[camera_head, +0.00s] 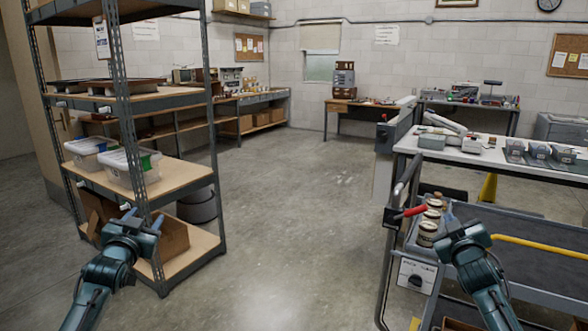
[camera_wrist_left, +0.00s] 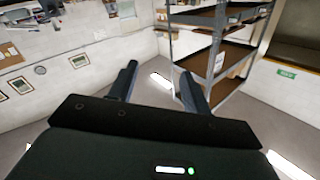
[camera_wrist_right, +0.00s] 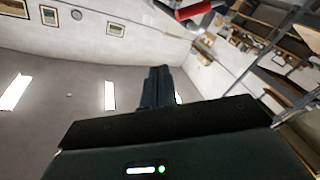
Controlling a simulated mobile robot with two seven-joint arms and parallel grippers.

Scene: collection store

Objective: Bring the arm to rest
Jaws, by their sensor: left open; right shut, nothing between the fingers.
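My left gripper (camera_head: 143,219) is raised in front of the shelving rack at the left of the head view. Its two fingers stand apart with nothing between them, as the left wrist view (camera_wrist_left: 158,88) also shows. My right gripper (camera_head: 450,218) is at the lower right, in front of the grey cart. Its fingers are together and empty in the right wrist view (camera_wrist_right: 156,88). Both arms come up from the bottom edge of the head view.
The metal shelving rack (camera_head: 172,103) with lidded plastic boxes (camera_head: 133,167) stands close to my left arm. The middle floor (camera_head: 290,210) is clear.

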